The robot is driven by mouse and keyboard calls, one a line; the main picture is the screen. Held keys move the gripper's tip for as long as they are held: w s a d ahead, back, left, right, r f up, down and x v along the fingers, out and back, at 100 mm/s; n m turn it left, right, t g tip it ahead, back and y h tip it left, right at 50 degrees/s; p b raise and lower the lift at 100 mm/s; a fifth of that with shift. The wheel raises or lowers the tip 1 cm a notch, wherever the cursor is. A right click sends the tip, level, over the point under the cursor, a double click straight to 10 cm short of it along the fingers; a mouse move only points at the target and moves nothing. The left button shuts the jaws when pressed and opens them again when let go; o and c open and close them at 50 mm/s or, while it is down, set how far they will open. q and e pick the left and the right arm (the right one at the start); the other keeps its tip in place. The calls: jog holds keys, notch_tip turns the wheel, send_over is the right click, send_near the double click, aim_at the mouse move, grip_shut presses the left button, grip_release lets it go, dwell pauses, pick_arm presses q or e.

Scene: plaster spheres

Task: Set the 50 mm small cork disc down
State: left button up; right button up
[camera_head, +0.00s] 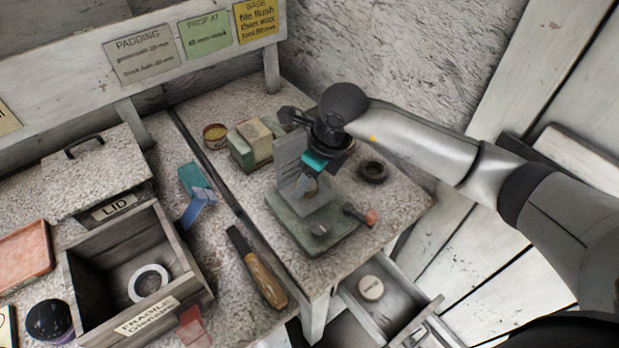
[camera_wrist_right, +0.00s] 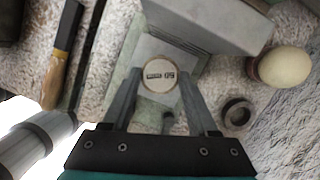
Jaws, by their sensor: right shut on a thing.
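My right gripper (camera_head: 313,178) comes in from the right and points down over a green-based stand with a clear upright panel (camera_head: 291,186). In the right wrist view, the gripper (camera_wrist_right: 162,78) is shut on a small round cork disc (camera_wrist_right: 160,74) with a printed label on its face. The disc is over the stand's pale plate (camera_wrist_right: 143,50); I cannot tell whether it touches the plate. In the head view the disc is mostly hidden by the gripper and panel. Another pale disc (camera_head: 370,288) lies in the open drawer. My left gripper is not in view.
A dark ring (camera_head: 372,171) lies right of the stand. Green and tan blocks (camera_head: 250,144) and a small tin (camera_head: 215,133) are behind it. A wood-handled tool (camera_head: 262,276) lies in front. An open box (camera_head: 180,255) holds a white ring (camera_head: 148,284).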

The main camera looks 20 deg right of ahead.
jog(key=shift+f+b, duration=0.65)
jog(key=shift+f, duration=0.1)
dwell(0.5)
jog(key=o, duration=1.4)
jog(key=shift+c, duration=0.2)
jog(key=shift+r, duration=0.15)
jog(key=shift+r+p, duration=1.5)
jog(key=shift+r, duration=0.45)
jog(key=shift+s+f, duration=0.1)
